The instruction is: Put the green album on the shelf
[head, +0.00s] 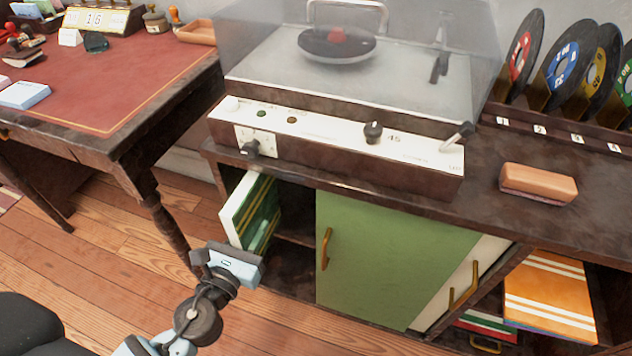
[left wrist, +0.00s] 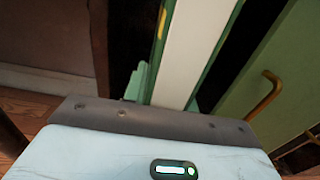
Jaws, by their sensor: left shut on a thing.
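The green album (head: 262,215), with a white edge and yellow stripes, stands upright at the open left bay of the cabinet under the record player. Its far part is inside the bay and its white edge faces out. My left gripper (head: 238,252) is shut on the lower near end of the album. The shelf (head: 294,235) shows as a dark board inside the bay, to the right of the album. My right gripper is not in view.
A green sliding door (head: 385,255) with a brass handle (head: 326,250) closes the middle of the cabinet. A desk (head: 110,90) stands to the left. An orange album (head: 550,295) sits in the right bay. The record player (head: 340,130) is above.

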